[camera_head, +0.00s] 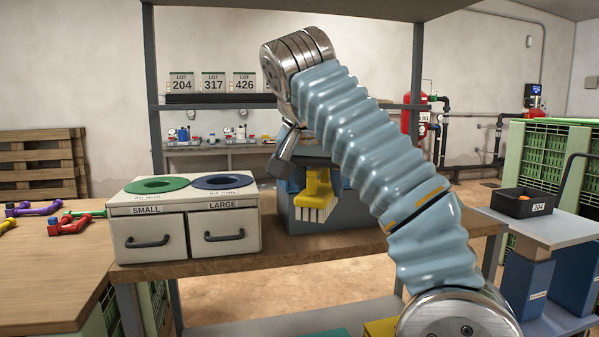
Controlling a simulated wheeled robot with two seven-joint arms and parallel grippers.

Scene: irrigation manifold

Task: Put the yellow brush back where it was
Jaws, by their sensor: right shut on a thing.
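The yellow brush (318,193) is in the middle of the view, with its pale bristles pointing down. My right gripper (312,165) is shut on the brush from above. My right arm comes up from the lower right and bends over at the top. The brush is in front of a blue-grey box (300,222) on the wooden bench and covers part of it. I cannot tell whether the brush touches the box. My left gripper is not in view.
A white two-drawer unit (182,218), marked SMALL and LARGE, stands left of the box. A wooden table (45,265) with coloured pipe fittings is at far left. A black tray (522,202) sits on a cart at right. My right arm hides the bench's right part.

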